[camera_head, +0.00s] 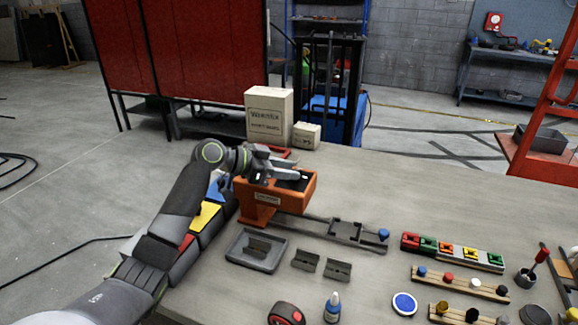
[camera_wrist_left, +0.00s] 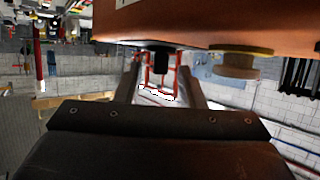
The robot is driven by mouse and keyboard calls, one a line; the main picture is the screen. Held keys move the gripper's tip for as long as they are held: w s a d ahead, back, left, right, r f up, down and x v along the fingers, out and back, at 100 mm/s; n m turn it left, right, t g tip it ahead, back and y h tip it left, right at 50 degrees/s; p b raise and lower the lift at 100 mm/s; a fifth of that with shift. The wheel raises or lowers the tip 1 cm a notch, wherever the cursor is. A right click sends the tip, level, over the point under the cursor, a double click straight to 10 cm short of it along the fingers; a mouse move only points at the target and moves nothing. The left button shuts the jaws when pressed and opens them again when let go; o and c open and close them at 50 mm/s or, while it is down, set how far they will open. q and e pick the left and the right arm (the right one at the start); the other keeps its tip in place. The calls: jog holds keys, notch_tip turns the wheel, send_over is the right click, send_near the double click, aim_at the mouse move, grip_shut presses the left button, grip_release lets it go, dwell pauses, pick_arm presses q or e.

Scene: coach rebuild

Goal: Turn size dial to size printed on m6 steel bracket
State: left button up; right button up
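An orange machine (camera_head: 270,197) with a pale label stands at the table's back left. My left gripper (camera_head: 294,170) reaches over its top from the left. In the left wrist view, the fingers are apart near the orange body (camera_wrist_left: 200,22). A black knob (camera_wrist_left: 161,59) shows between the fingers, with gaps beside it; contact is not clear. A round brass-coloured knob (camera_wrist_left: 241,62) is to the right. Which one is the size dial I cannot tell. Grey steel brackets (camera_head: 306,260) (camera_head: 338,270) lie on the table, and another (camera_head: 258,246) lies in a dark tray (camera_head: 238,257). Their size prints are unreadable.
A dark rail with a blue knob (camera_head: 383,234) extends right from the machine. Cartons (camera_head: 268,115) stand behind. The back-right tabletop is clear.

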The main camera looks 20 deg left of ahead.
pick_arm(q)
jog(key=shift+w+d+f, duration=0.2)
jog(key=shift+w+d, duration=0.1)
jog(key=shift+d, duration=0.05)
grip_shut()
